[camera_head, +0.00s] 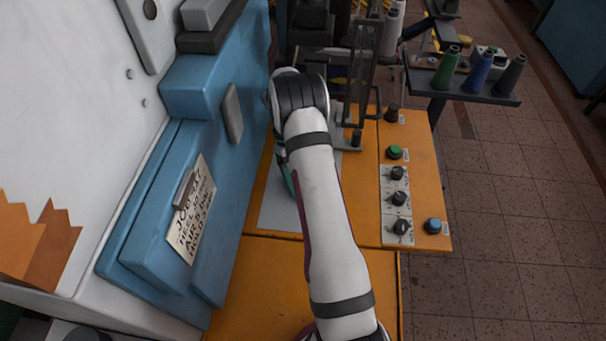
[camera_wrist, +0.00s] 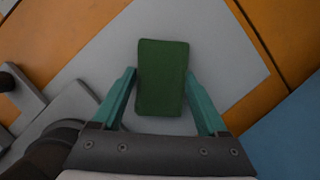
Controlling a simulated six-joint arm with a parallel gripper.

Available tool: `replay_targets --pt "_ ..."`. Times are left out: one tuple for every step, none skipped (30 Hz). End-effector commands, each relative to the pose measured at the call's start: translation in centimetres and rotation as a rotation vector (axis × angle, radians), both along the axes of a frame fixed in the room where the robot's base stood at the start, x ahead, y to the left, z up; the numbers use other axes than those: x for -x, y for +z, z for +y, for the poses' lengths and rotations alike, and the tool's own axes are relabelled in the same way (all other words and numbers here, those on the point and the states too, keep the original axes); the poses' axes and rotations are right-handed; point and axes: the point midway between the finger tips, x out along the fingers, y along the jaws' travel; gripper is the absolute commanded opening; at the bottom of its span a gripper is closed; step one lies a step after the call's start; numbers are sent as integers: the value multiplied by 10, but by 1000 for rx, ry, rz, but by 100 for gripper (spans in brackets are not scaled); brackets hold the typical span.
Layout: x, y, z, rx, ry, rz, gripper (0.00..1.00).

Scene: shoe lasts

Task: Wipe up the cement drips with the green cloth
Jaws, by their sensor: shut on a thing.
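In the wrist view the green cloth (camera_wrist: 162,78) is a folded, dark green block between the teal fingers of my gripper (camera_wrist: 161,95). My gripper is shut on it. The cloth is over a pale grey plate (camera_wrist: 225,50); I cannot tell whether it touches the plate. In the head view my arm covers most of the gripper, with a bit of teal (camera_head: 288,178) showing at its left side, and the cloth is hidden. I can make out no cement drips in either view.
The plate lies on an orange bench (camera_head: 265,280). A blue cabinet (camera_head: 230,180) with a sign stands close on the left. A panel of knobs (camera_head: 398,200) is on the right. A machine frame (camera_head: 350,100) stands behind, and spools (camera_head: 480,67) stand on a grey shelf farther right.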

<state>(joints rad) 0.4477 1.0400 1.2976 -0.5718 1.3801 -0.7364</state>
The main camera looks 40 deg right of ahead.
Motion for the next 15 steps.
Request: replay_targets --pt "3 0 3 -1 2 2 24" --pt "5 0 5 0 1 2 24" --pt "8 -1 8 0 1 1 24" --pt "10 -1 10 -1 1 2 24" --pt "12 -1 12 -1 1 2 24" --pt "10 1 15 0 1 0 24" --pt "8 1 13 0 0 0 24" --pt "6 -1 10 -1 0 1 24" --pt "3 0 7 0 -1 0 24" --pt "1 0 5 0 -1 0 24" --pt "-1 0 3 0 0 0 24" --pt "-3 -2 0 0 -1 0 24" --pt "-6 0 -2 1 -2 -1 24" --pt "-8 0 -4 0 -1 -1 24" --pt "-10 -2 -6 0 0 0 24"
